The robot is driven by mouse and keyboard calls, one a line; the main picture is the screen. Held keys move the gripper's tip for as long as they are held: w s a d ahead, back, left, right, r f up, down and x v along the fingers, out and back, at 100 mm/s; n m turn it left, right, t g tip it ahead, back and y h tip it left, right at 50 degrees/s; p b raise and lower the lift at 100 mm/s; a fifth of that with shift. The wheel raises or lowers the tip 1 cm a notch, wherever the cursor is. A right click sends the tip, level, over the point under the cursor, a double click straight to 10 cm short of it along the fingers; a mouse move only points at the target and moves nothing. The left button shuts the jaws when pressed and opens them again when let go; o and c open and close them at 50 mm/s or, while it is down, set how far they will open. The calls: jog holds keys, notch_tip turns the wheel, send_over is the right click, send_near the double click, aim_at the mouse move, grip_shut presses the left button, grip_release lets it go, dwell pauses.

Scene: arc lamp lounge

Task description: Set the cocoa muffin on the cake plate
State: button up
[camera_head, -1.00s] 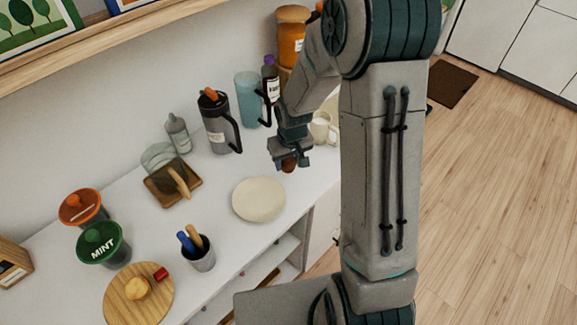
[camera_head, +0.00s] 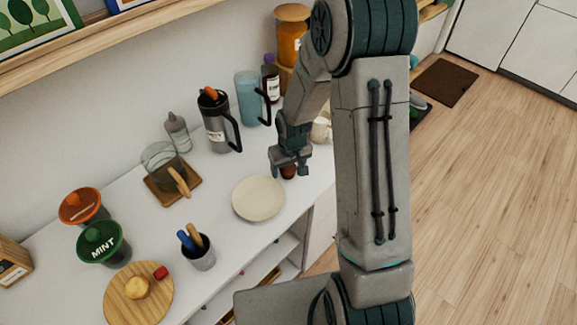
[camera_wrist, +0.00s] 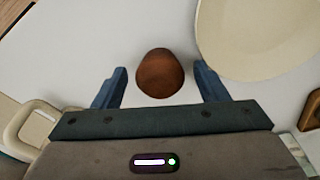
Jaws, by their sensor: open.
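The cocoa muffin (camera_wrist: 160,74) is a small brown round thing on the white counter. In the wrist view it lies between the two blue fingers of my gripper (camera_wrist: 160,88), with a gap on each side. In the head view the muffin (camera_head: 288,172) shows just under my gripper (camera_head: 289,170), partly hidden by it. My gripper is open. The cake plate (camera_head: 258,198) is cream, round and empty, just left of and in front of the muffin. It also shows at the upper right of the wrist view (camera_wrist: 262,40), close beside the right finger.
A cream mug (camera_head: 321,130) stands behind my gripper; its handle (camera_wrist: 35,118) shows in the wrist view. A tumbler (camera_head: 217,125), a blue pitcher (camera_head: 248,97) and a bottle (camera_head: 271,80) stand along the wall. A cup with utensils (camera_head: 199,254) is left of the plate.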

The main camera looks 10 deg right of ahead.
aim_at(292, 174)
jog(key=shift+r, duration=0.65)
notch_tip(292, 174, up, 11)
jog(key=s, duration=0.2)
jog(key=s+d+r+m, duration=0.1)
jog(key=s+r, duration=0.4)
jog(key=s, duration=0.3)
jog(key=s+d+r+m+t, duration=0.1)
jog(key=s+d+r, duration=0.1)
jog(key=s+r, duration=0.4)
jog(key=s, duration=0.3)
jog(key=shift+s+r, duration=0.2)
jog(key=shift+s, duration=0.05)
jog(key=shift+s+d, duration=0.1)
jog(key=shift+s, duration=0.15)
jog(key=c, duration=0.7)
